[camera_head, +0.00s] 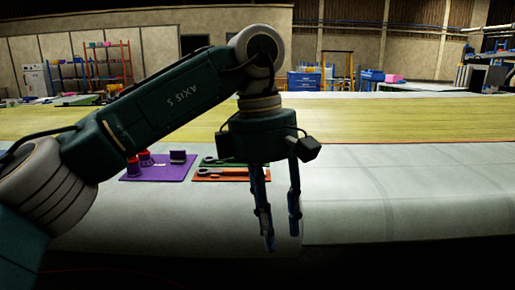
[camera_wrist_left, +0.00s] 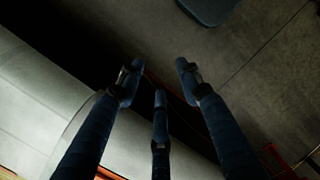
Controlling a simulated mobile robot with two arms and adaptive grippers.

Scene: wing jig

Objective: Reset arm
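My left arm comes in from the left in the head view and bends down at the wrist. My left gripper (camera_head: 280,238) hangs in front of the pale surface near its front edge, with its fingers pointing down. In the left wrist view the gripper (camera_wrist_left: 158,78) shows three dark blue fingers spread apart with nothing between them. It is open and empty. Dark floor shows beyond the fingertips. My right arm and gripper are not in view.
Behind the arm, a purple mat (camera_head: 165,174) holds red items and a dark block. A green mat (camera_head: 213,160) and an orange mat (camera_head: 233,179) bear tools. The pale surface (camera_head: 410,190) to the right is clear. A yellow-green panel (camera_head: 400,118) lies behind.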

